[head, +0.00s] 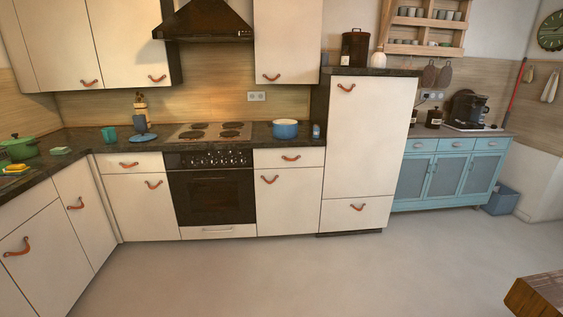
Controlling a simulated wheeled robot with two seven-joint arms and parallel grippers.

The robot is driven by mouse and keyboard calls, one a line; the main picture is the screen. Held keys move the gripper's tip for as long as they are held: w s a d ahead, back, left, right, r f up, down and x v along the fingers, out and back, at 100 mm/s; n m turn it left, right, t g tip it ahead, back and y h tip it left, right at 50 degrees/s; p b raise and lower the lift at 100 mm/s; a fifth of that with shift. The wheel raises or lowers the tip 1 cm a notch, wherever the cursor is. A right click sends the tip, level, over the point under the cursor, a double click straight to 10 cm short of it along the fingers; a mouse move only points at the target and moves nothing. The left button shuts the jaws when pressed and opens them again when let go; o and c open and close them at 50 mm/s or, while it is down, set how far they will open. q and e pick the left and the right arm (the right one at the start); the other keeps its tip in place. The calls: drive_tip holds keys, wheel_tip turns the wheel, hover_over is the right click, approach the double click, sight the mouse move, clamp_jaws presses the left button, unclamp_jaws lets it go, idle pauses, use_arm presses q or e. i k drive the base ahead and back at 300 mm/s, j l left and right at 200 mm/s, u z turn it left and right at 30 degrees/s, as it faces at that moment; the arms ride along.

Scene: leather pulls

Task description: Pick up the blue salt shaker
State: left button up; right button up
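A small blue upright item (316,131), which looks like the blue salt shaker, stands on the dark countertop. It is at the right end of the counter, between a blue pot (286,131) and the tall white cabinet (368,140). It is too small to make out in detail. Neither of my grippers shows in the head view.
A stove (210,185) with a hob stands left of the pot. A teal cup (109,135) and a blue stand (142,136) are further left. The grey floor (240,275) ahead is clear. A wooden table corner (540,292) juts in at the lower right.

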sight(316, 128)
drive_tip(key=i+z, duration=0.2)
drive_tip(key=i, duration=0.5)
drive_tip(key=i+j+z, duration=0.1)
drive_tip(key=i+z, duration=0.15)
drive_tip(key=i, duration=0.45)
